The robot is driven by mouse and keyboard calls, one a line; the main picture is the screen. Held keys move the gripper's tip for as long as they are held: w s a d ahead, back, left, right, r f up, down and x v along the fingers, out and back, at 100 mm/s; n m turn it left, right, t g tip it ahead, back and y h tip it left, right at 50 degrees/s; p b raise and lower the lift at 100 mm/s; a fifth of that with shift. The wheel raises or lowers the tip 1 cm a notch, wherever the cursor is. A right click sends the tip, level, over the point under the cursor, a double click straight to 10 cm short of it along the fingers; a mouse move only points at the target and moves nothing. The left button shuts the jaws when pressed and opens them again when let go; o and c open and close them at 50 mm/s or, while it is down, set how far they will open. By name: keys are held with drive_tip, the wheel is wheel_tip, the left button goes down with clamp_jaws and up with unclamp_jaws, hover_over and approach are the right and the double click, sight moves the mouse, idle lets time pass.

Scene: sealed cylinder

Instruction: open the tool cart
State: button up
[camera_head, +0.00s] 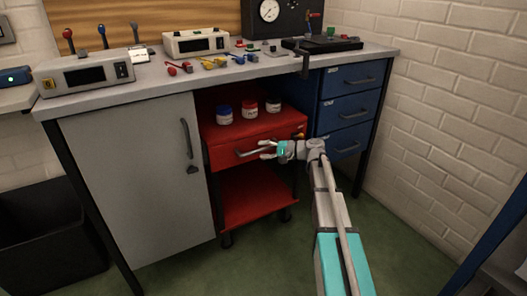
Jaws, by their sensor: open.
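The red tool cart (224,160) stands under the workbench, between a grey cabinet door and blue drawers. It has a top tray, a drawer front with a grey bar handle (246,153), and an open lower shelf (255,190). The drawer looks closed. My gripper (264,150) is open, its fingers pointing left at the right part of the handle. I cannot tell whether the fingers touch the handle or are in front of it. Part of the cart's right side is hidden behind my gripper and arm.
Several small jars (249,110) stand on the cart's top. The workbench top (160,85) above carries instruments and small parts. The grey cabinet door (135,170) is at left, blue drawers (348,108) at right. A black bin (45,240) stands far left. Green floor in front is clear.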

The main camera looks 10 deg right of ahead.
drive_tip(key=shift+w+a, duration=0.15)
drive_tip(key=shift+a, duration=0.1)
clamp_jaws()
idle(0.3)
